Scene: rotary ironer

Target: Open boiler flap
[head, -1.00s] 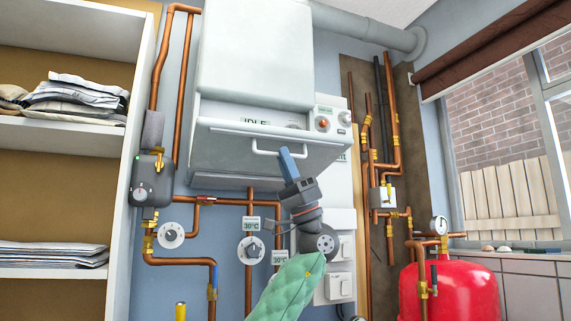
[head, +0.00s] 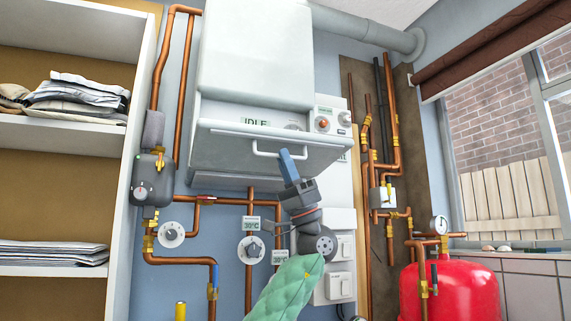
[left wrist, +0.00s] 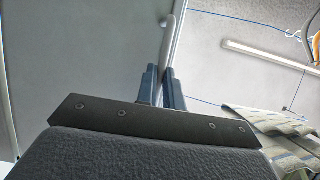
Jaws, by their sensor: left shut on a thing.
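The white boiler (head: 256,60) hangs on the blue wall. Its flap (head: 222,149) at the lower front is tilted out at the top, and a panel reading IDLE (head: 256,122) shows above its edge. My left gripper (head: 287,157) is shut on the flap's white handle (head: 264,154), near its right end. In the left wrist view the blue fingers (left wrist: 163,85) close around the handle bar (left wrist: 169,40), with the grey flap face behind. My right gripper is in neither view.
Copper pipes (head: 157,85) with valves and dials run left of and below the boiler. More pipes (head: 393,110) stand to its right. A red tank (head: 455,292) is at the lower right, and shelves with folded cloth (head: 75,95) are on the left.

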